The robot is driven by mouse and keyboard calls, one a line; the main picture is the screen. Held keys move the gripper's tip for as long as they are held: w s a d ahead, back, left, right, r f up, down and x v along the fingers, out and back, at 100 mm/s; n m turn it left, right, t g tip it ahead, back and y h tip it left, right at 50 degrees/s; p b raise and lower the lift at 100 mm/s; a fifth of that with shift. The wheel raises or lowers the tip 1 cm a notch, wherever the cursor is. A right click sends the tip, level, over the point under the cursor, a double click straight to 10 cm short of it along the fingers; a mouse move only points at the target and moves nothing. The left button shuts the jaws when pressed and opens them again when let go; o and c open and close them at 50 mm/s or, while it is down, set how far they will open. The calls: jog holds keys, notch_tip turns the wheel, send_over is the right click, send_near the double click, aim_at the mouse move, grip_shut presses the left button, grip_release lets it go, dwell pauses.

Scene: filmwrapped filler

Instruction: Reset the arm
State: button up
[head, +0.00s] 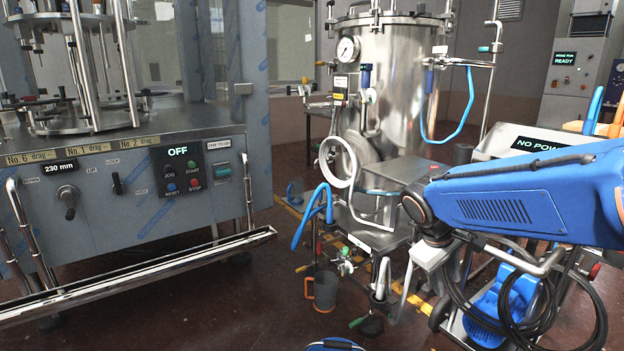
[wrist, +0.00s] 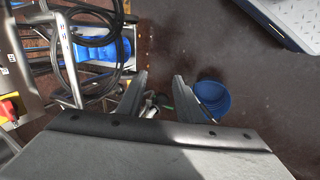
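My blue arm (head: 530,200) reaches in from the right edge of the head view, in front of the steel tank and trolley. I cannot make out my gripper's fingers in the head view. In the wrist view my gripper (wrist: 160,90) points down over the dark floor, with its two grey fingers apart and nothing seen held between them. A blue bucket (wrist: 213,98) stands on the floor just right of the right finger, partly hidden by it. Small fittings (wrist: 152,103) show between the fingers, lower down.
A filler machine (head: 100,190) with an OFF panel stands left, its steel rail (head: 140,275) jutting forward. A steel tank (head: 395,90) stands in the middle. Black hoses (wrist: 95,25) hang beside my gripper. Floor front left is clear.

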jog(key=s+a+f+m+t+y, duration=0.1)
jog(key=s+m+y, duration=0.3)
jog(key=s, duration=1.6)
jog(key=shift+a+f+m+t, duration=0.3)
jog(key=shift+a+m+t, duration=0.25)
jog(key=shift+m+t, duration=0.25)
